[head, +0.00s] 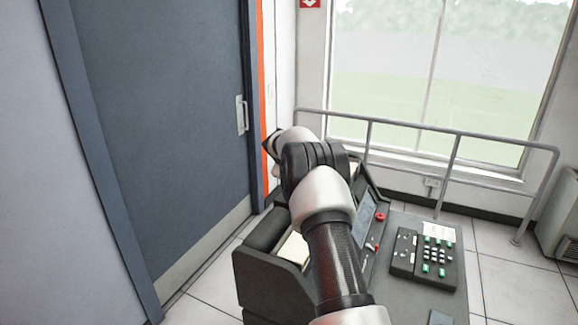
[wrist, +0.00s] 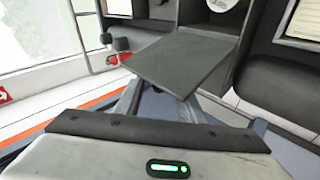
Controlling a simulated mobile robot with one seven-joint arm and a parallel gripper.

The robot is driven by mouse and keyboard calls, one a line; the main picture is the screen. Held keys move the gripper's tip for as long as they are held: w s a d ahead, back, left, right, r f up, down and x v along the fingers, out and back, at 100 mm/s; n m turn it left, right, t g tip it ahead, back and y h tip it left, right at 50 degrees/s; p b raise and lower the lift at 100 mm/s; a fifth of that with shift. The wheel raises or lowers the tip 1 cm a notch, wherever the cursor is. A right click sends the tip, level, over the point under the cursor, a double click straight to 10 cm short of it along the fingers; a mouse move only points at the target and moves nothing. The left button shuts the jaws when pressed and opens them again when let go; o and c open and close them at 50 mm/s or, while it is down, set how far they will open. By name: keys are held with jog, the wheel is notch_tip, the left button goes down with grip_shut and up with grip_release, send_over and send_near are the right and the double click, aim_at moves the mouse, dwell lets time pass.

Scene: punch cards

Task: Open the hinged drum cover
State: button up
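A flat dark grey plate (wrist: 182,60), which looks like the drum cover, stands out tilted from the machine in the wrist view. A round, light-coloured part (wrist: 222,4) shows behind its upper edge. My gripper (wrist: 160,101) reaches toward the plate's near edge; its two grey fingers run up to that edge, and their tips are hidden there. I cannot tell whether they grip the plate or only lie against it. In the head view my arm covers the gripper and the cover. The dark grey card machine (head: 268,275) stands below my arm.
A keyboard (head: 432,260) sits on the machine's desk top at right, with red knobs (head: 381,217) beside it. Pale cards (head: 293,249) lie in a left tray. A blue-grey door (head: 170,120) is at left, a grey railing (head: 451,172) behind.

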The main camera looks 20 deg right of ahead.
jog(key=b+v, duration=0.2)
jog(key=v, duration=1.5)
